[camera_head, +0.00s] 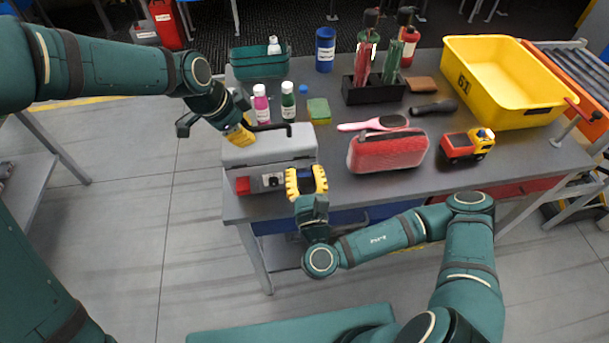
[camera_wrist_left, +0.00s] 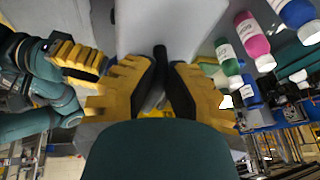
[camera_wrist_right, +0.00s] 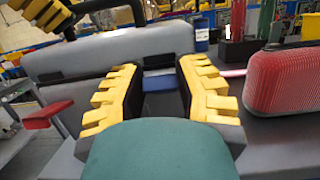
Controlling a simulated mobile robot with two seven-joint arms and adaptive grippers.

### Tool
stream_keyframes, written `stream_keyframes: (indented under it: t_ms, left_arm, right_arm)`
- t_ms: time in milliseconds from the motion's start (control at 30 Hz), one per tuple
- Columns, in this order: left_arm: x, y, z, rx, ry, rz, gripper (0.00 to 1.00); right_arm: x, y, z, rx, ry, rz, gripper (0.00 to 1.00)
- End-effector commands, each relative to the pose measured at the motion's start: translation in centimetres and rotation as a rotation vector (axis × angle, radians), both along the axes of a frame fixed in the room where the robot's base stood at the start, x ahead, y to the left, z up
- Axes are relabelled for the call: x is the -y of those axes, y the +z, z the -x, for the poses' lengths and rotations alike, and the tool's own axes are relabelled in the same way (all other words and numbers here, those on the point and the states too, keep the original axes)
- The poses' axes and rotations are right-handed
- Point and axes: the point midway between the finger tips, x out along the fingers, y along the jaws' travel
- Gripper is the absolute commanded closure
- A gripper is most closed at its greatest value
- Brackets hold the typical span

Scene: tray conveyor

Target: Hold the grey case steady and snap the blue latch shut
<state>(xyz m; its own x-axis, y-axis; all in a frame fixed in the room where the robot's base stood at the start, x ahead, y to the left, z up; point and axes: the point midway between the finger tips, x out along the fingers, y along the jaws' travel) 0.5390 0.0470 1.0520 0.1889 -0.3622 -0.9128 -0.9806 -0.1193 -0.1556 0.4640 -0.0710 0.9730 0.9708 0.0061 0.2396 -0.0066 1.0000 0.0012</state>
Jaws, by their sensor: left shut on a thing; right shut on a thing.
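The grey case (camera_head: 268,152) stands with its lid down at the near left of the table; it also shows in the right wrist view (camera_wrist_right: 110,50). My left gripper (camera_head: 243,136) is shut on its black handle (camera_wrist_left: 159,62), above the lid. My right gripper (camera_head: 306,183) is at the right end of the case's front, its fingers shut around the blue latch (camera_wrist_right: 160,82). The fingers partly cover the latch, and I cannot tell whether it is fastened. A red tab (camera_head: 242,186) sticks out at the left of the case's front.
A red ribbed case (camera_head: 388,151) lies right of my right gripper, beside a toy truck (camera_head: 467,146). Pink (camera_head: 261,104) and green (camera_head: 288,102) bottles stand behind the grey case. A yellow bin (camera_head: 510,85) fills the back right. The table's front edge is close to the case.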

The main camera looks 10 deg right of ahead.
Motion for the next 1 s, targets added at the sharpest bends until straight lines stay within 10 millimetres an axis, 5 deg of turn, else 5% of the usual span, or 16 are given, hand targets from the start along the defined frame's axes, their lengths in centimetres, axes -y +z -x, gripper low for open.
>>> stream_keyframes:
  t_ms: [767,800,867,1000]
  left_arm:
    - [0.27,-0.14,0.23,-0.005,-0.006,0.001,1.0]
    - [0.28,-0.13,0.23,-0.005,-0.006,0.001,1.0]
    - [0.26,-0.14,0.22,-0.006,-0.005,0.001,1.0]
    - [0.19,-0.13,0.18,-0.005,-0.003,0.001,1.0]
  right_arm:
    - [-0.2,0.49,-0.27,-0.116,0.008,0.002,1.0]
    - [-0.2,0.49,-0.27,-0.116,0.008,0.002,0.59]
    - [-0.19,0.48,-0.27,-0.116,0.007,0.001,0.38]
    - [-0.13,0.44,-0.28,-0.117,0.005,0.002,0.36]
